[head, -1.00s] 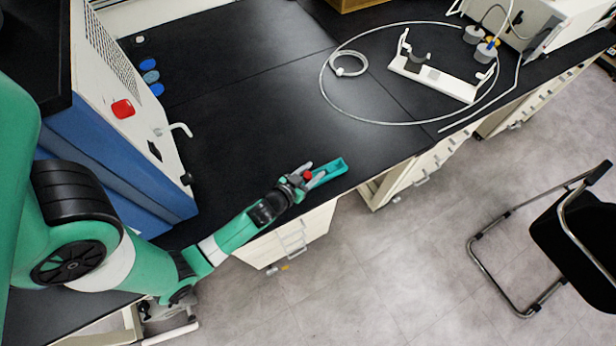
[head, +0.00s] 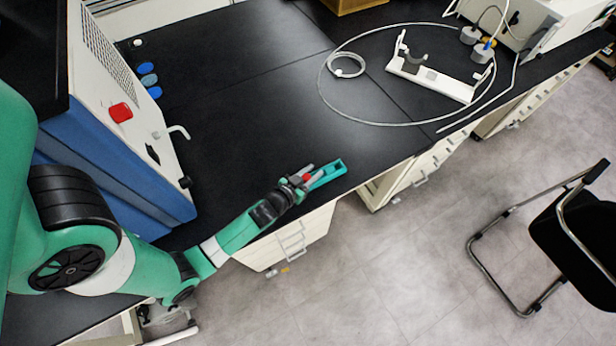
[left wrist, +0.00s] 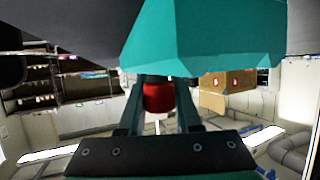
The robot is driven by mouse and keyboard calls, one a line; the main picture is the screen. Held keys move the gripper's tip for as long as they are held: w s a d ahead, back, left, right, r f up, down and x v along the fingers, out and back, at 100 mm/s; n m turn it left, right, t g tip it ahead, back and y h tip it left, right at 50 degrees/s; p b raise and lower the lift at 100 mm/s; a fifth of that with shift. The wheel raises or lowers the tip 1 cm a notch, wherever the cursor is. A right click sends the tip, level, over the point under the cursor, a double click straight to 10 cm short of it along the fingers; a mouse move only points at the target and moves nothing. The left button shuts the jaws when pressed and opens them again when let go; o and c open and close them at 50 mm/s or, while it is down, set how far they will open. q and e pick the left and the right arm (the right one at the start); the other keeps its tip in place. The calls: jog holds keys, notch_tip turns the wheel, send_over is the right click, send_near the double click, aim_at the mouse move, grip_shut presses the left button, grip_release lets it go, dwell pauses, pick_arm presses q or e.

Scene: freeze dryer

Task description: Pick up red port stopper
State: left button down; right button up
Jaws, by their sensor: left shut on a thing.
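The red port stopper (head: 307,177) is small and red, and sits between the fingers of my left gripper (head: 309,176). In the left wrist view the red stopper (left wrist: 158,97) shows between the two dark fingers, and the left gripper (left wrist: 160,100) is shut on it. A teal tray (head: 329,172) lies at the bench's front edge, right by the fingertips. The tray's teal underside or wall (left wrist: 205,40) fills the upper part of the left wrist view. I cannot tell whether the stopper still touches the tray. My right gripper is not in view.
The freeze dryer (head: 125,75) with a red knob (head: 121,112) stands at the left. Blue caps (head: 149,80) lie on the bench behind it. A white holder (head: 430,78) and a looped tube (head: 352,120) lie at the right. The middle of the black bench (head: 240,120) is clear.

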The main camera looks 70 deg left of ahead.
pick_arm(q)
jog(key=shift+r, duration=0.1)
jog(key=r, duration=0.1)
jog(key=r+p, duration=0.2)
jog(key=shift+s+d+r, duration=0.1)
jog(key=shift+d+r, duration=0.15)
jog(key=shift+r, duration=0.15)
jog(key=s+d+r+p, duration=0.4)
jog(key=s+d+r, duration=0.3)
jog(key=d+r, duration=0.2)
jog(key=shift+s+d, duration=0.15)
jog(key=shift+d, duration=1)
